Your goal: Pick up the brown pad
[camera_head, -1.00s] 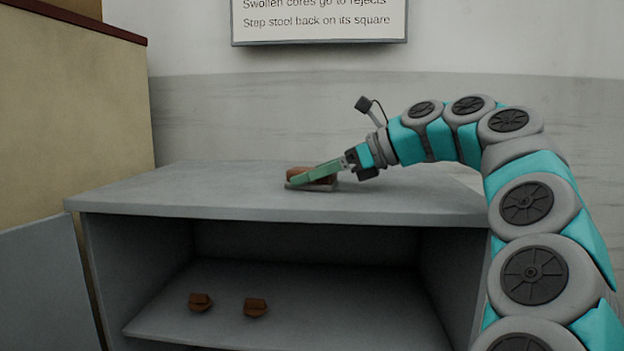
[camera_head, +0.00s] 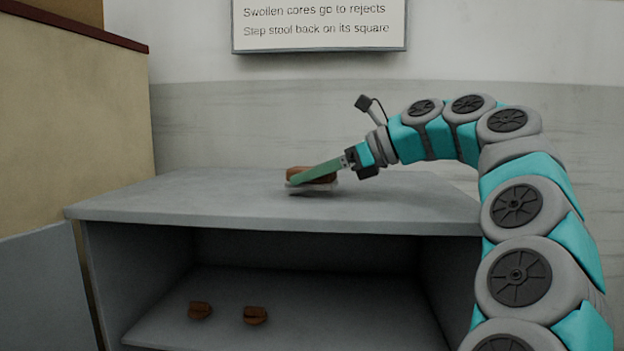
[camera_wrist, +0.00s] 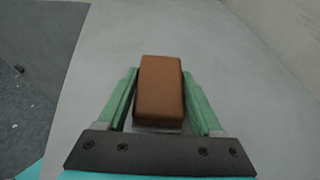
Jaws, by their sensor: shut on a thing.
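The brown pad (camera_wrist: 160,88) is a rounded rectangular block between the two green fingers of my gripper (camera_wrist: 160,92) in the wrist view. In the head view my gripper (camera_head: 316,174) reaches in from the right and is shut on the brown pad (camera_head: 312,171), whose near side is largely hidden by a finger. A light grey flat piece (camera_head: 318,186) shows beneath the pad and fingers. The pad is at or just above the top of the grey cabinet (camera_head: 200,205); I cannot tell if it still touches anything below.
Two small brown pieces (camera_head: 200,311) (camera_head: 255,315) lie on the lower shelf (camera_head: 300,300) inside the open cabinet. A beige box-like unit (camera_head: 70,110) stands at the left. A sign (camera_head: 318,25) hangs on the wall behind. The cabinet top around my gripper is clear.

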